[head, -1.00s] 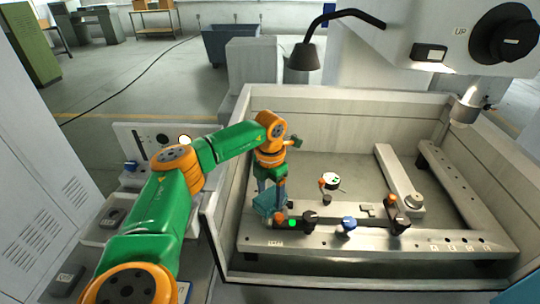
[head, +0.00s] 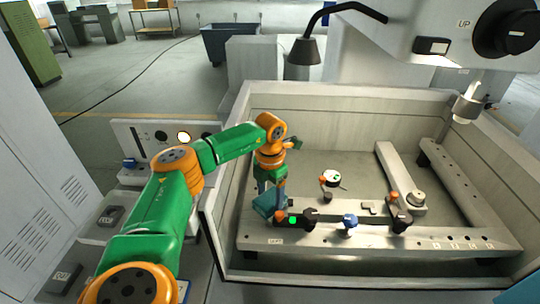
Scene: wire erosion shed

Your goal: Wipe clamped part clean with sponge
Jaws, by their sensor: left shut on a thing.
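My left gripper (head: 270,193) reaches down into the walled work tank (head: 225,235) near its front left corner. It is shut on a blue-teal sponge (head: 263,205), which is tilted and held by the left end of the front rail (head: 320,238). A dark fixture (head: 294,221) with an orange knob and a green light is just right of the sponge. I cannot tell whether they touch. A blue-knobbed piece (head: 349,224) and a dark clamp (head: 400,220) with an orange top stand further right along the rail. Which piece is the clamped part is unclear. My right gripper is out of view.
A round white dial gauge (head: 330,178) is in the tank behind the rail. Two more rails (head: 398,172) run along the tank's right side. A black lamp (head: 304,50) and a large machine head (head: 440,30) hang above. The tank's back left floor is clear.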

